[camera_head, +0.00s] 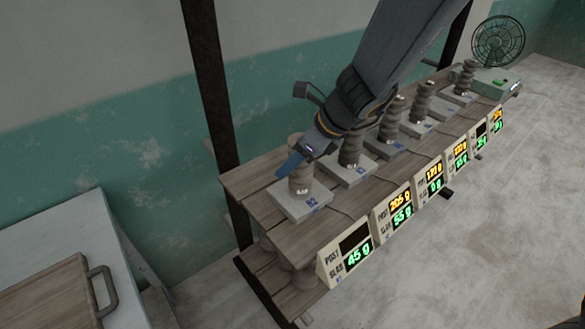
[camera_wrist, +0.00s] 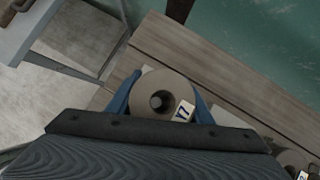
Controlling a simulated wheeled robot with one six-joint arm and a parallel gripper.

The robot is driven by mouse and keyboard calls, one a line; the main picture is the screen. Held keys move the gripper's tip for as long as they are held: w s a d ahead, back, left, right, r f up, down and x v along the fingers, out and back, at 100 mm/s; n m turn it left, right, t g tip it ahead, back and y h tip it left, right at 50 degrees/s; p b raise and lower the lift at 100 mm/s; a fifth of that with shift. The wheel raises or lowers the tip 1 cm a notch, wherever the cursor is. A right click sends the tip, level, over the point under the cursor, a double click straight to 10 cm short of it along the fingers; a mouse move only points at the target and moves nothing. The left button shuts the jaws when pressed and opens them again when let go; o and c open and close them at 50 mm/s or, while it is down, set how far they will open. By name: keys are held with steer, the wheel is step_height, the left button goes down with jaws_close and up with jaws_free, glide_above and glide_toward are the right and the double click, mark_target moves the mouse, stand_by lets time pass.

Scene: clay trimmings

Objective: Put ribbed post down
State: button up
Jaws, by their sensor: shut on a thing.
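My gripper (camera_head: 298,164) has its blue fingers shut on a brown ribbed post (camera_head: 301,181) at the near end of the wooden bench. The post is upright over a grey slab (camera_head: 305,206) with a blue label; I cannot tell whether its foot touches the slab. In the wrist view the post's round top (camera_wrist: 150,82) has a dark centre hole and a white tag, between both fingers. The near display (camera_head: 344,253) has a dark POST line and reads 45 g on its SLAB line.
More ribbed posts (camera_head: 350,149) stand on slabs along the bench (camera_head: 262,212), with lit displays (camera_head: 394,213) along its front. A fan (camera_head: 498,41) stands at the far end. A dark upright (camera_head: 212,95) rises behind the bench. A board with a handle (camera_head: 103,291) lies at lower left.

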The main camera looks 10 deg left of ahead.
steer(key=shift+f, duration=0.9)
steer(key=shift+f, duration=0.1)
steer(key=o, duration=1.5)
steer(key=shift+b, duration=0.3)
steer(key=p+v, duration=0.1)
steer(key=v, duration=1.1)
steer(key=shift+p, duration=0.35)
steer(key=s+d+f+n+h, duration=0.2)
steer(key=d+n, duration=0.5)
steer(key=d, duration=0.1)
steer(key=s+d+f+n+h, duration=0.2)
steer(key=s+d+n, duration=0.1)
steer(key=d+n, duration=0.4)
steer(key=s+d+f+n+h, duration=0.2)
steer(key=d+f+n, duration=0.1)
steer(key=d+n, duration=0.4)
steer(key=shift+s+d+n+g, duration=0.3)
steer(key=shift+d, duration=0.55)
